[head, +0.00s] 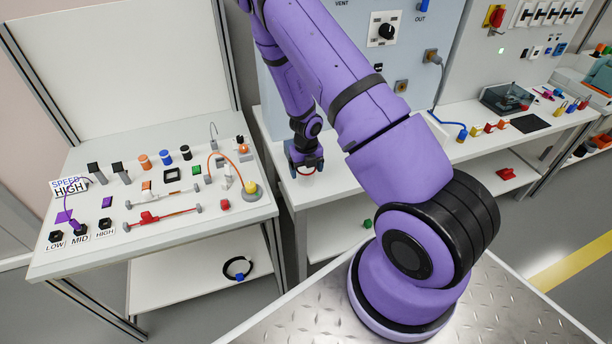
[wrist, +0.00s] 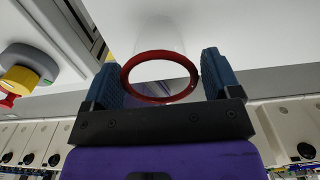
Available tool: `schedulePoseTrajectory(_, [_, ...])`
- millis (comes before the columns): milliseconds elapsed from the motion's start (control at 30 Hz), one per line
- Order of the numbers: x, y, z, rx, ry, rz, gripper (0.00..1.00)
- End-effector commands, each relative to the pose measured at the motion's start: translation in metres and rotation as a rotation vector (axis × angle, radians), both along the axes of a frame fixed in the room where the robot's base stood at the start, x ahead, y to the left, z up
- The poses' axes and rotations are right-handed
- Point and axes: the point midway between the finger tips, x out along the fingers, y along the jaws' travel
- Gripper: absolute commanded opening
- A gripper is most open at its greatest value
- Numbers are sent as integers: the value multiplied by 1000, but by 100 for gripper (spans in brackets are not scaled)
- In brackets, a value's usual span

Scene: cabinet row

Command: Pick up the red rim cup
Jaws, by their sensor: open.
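The red rim cup (wrist: 124,78) shows in the wrist view as a red ring with a pale body beyond it. It lies between the two blue finger pads of my gripper (wrist: 160,80). The left pad is close to the rim, and the right pad is close to it too; I cannot tell whether either touches. In the head view my gripper (head: 305,168) is low over the white bench at the middle, fingers pointing down. A bit of the red rim (head: 305,173) shows between the fingers; the rest of the cup is hidden there.
A panel table (head: 160,228) with several plugs, cables and blocks stands at the left. The grey cabinet wall (head: 405,75) rises behind. A green block (head: 367,223) lies on the lower shelf.

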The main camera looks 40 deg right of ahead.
Motion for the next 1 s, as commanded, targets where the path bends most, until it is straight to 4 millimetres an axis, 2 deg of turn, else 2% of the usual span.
schedulePoseTrajectory(133, [1, 0, -14, 0, -1, 0, 83])
schedulePoseTrajectory(400, [1, 0, -17, 0, -1, 1, 83])
schedulePoseTrajectory(467, [1, 0, -17, 0, -1, 1, 72])
schedulePoseTrajectory(633, [1, 0, -17, 0, -1, 1, 32])
schedulePoseTrajectory(667, [1, 0, -17, 0, -1, 1, 29])
schedulePoseTrajectory(1000, [1, 0, -15, -1, -2, 1, 29])
